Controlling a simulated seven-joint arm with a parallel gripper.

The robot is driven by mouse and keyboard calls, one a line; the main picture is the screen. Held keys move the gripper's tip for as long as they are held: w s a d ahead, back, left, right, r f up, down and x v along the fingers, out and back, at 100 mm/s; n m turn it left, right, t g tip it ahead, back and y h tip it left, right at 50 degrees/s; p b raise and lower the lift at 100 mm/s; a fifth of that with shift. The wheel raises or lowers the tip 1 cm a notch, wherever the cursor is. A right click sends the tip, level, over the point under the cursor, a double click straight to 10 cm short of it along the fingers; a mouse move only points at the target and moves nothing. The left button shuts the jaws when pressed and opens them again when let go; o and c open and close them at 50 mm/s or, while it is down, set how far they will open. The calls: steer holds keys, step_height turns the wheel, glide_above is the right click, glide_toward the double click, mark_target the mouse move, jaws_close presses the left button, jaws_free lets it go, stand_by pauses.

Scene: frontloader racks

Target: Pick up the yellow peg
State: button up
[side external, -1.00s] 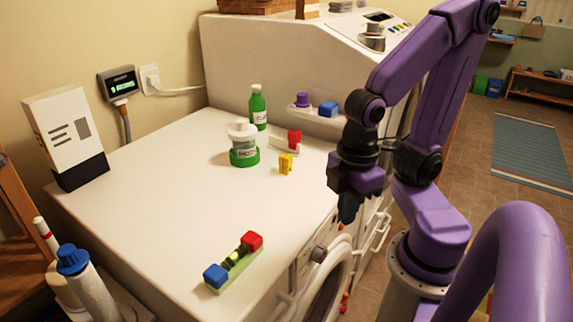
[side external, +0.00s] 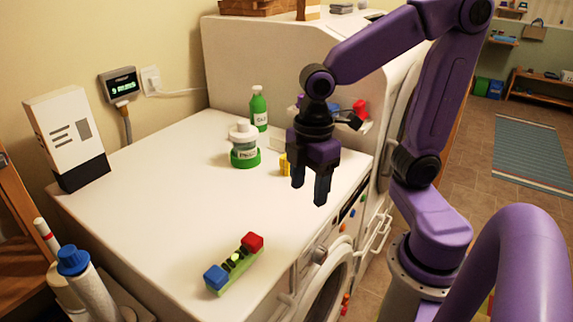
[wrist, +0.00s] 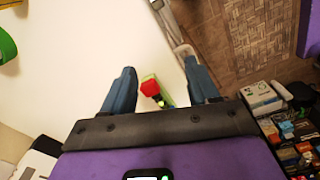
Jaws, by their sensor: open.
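The yellow peg (side external: 284,164) stands on the white machine top, just right of the green-based jar. In the side view my gripper partly covers it. My gripper (side external: 309,192) points down with its fingers apart and nothing between them, in front of and to the right of the peg in the picture. In the wrist view my gripper (wrist: 159,68) is also open and empty. A yellowish bit (wrist: 9,3) at the top left edge there may be the peg, but it is cut off.
A green-based jar (side external: 245,158) and green bottle (side external: 258,108) stand close left of the peg. A green rack (side external: 228,272) with red and blue blocks lies near the front edge. A red piece (side external: 360,107) is at the back. The left-middle surface is clear.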

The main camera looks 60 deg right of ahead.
steer(key=w+d+r+n, duration=0.1)
steer(key=w+d+r, duration=0.1)
steer(key=w+d, duration=0.3)
steer(key=w+d+r+n, duration=0.1)
steer(key=w+d+r, duration=0.1)
steer(key=w, duration=0.5)
step_height(320, 180, up, 2)
steer(key=n, duration=0.2)
glide_above(285, 165)
steer(key=d, duration=0.2)
steer(key=f, duration=1.7)
steer(key=shift+w+a, duration=0.2)
steer(key=shift+a, duration=0.15)
steer(key=c, duration=1)
